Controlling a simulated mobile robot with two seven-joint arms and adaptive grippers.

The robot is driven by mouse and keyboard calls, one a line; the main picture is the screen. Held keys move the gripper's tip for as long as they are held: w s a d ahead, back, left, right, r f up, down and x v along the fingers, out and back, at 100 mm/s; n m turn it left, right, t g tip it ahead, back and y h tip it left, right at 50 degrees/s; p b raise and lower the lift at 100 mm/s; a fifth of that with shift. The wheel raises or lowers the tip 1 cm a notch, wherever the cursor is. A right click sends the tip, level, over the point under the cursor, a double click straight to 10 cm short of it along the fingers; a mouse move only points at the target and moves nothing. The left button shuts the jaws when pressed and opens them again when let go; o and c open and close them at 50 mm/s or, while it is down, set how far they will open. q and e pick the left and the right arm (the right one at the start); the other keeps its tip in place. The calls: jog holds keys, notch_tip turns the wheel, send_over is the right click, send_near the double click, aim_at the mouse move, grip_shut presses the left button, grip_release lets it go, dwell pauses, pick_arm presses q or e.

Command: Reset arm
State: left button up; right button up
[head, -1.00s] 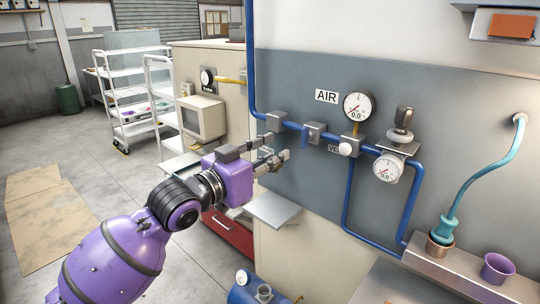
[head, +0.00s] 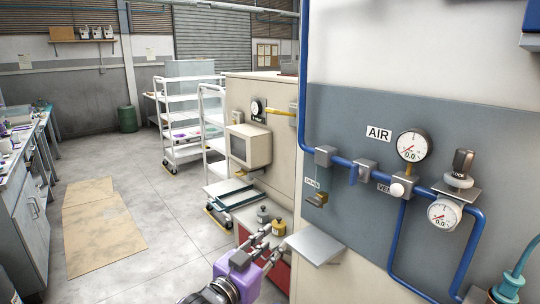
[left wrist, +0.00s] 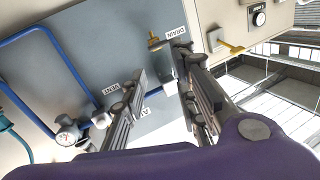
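My left gripper (head: 281,238) is low in the middle of the head view, in front of the red cabinet and beside a small grey shelf. My right gripper is in neither view now.
The wall panel (head: 345,220) carries a blue air pipe, gauges (head: 414,146) and valves. The grey shelf (head: 314,247) juts out close to my gripper. A teal hose tool (head: 510,284) shows at lower right. White carts (head: 186,110) stand behind. The floor at left is open around cardboard (head: 103,225).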

pick_arm(q)
jog(key=s+a+f+n+g+y, duration=0.1)
jog(key=s+a+f+n+y, duration=0.1)
jog(key=s+a+f, duration=0.5)
jog(key=s+a+f+n+y, duration=0.15)
jog(key=s+f, duration=0.25)
jog(key=f, duration=0.6)
jog(key=s+a+f+n+g+y, duration=0.1)
jog(key=s+a+f+y, duration=0.3)
jog(key=f, duration=0.5)
jog(key=s+a+f+n+g, duration=0.1)
jog(key=s+f, duration=0.3)
jog(key=s, duration=0.4)
jog(key=s+a+f+n+g+y, duration=0.1)
jog(key=s+a+f, duration=0.3)
jog(key=s, duration=0.4)
jog(key=s+a+f+n+g, duration=0.1)
jog(key=s+f, duration=0.3)
jog(key=s, duration=0.4)
jog(key=shift+a+f+g+y, duration=0.15)
jog(key=shift+a+g+y, duration=0.2)
jog(key=shift+a+g, duration=0.35)
jog(key=shift+a, duration=0.1)
